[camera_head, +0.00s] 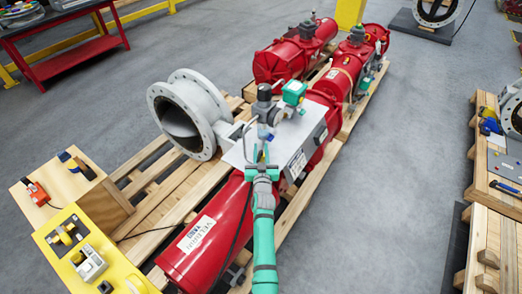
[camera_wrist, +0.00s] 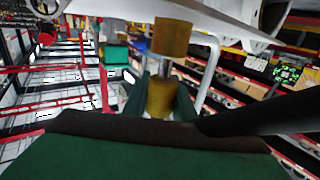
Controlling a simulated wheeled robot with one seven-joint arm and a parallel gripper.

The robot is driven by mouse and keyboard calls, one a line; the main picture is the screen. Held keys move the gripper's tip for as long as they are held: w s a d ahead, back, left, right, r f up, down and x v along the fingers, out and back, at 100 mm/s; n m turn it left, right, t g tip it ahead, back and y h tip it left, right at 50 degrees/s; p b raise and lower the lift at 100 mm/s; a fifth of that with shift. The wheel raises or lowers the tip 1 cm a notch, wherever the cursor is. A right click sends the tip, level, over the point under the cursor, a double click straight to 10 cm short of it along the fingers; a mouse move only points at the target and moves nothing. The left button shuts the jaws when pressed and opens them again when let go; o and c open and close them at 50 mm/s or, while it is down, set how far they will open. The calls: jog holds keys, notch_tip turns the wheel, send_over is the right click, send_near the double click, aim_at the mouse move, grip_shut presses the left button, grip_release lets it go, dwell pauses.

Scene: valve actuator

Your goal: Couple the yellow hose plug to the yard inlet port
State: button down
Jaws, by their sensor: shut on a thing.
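My gripper (camera_head: 262,166) is in front of the grey plate of the red valve actuator (camera_head: 318,110) in the head view. In the wrist view my gripper (camera_wrist: 165,100) is shut on the yellow-brown hose plug (camera_wrist: 159,99). A silvery stem rises from the plug toward a brass-coloured cylinder (camera_wrist: 172,37) just above, probably the inlet port. The two are close and roughly in line; I cannot tell whether the stem is inside the cylinder. A thick black hose (camera_wrist: 270,114) runs off right. In the head view the plug and port are too small to make out.
A grey regulator (camera_head: 265,108) and a teal-green box (camera_head: 294,92) stand close above my gripper. A large grey flanged valve (camera_head: 190,115) is at left on a wooden pallet (camera_head: 160,191). A yellow bench (camera_head: 80,250) is at lower left. Grey floor (camera_head: 405,150) is clear at right.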

jog(key=shift+f, duration=0.35)
dwell(0.3)
jog(key=shift+f, duration=0.3)
jog(key=shift+f, duration=0.6)
jog(key=c, duration=1.4)
grip_release()
jog(key=shift+s+f, duration=0.1)
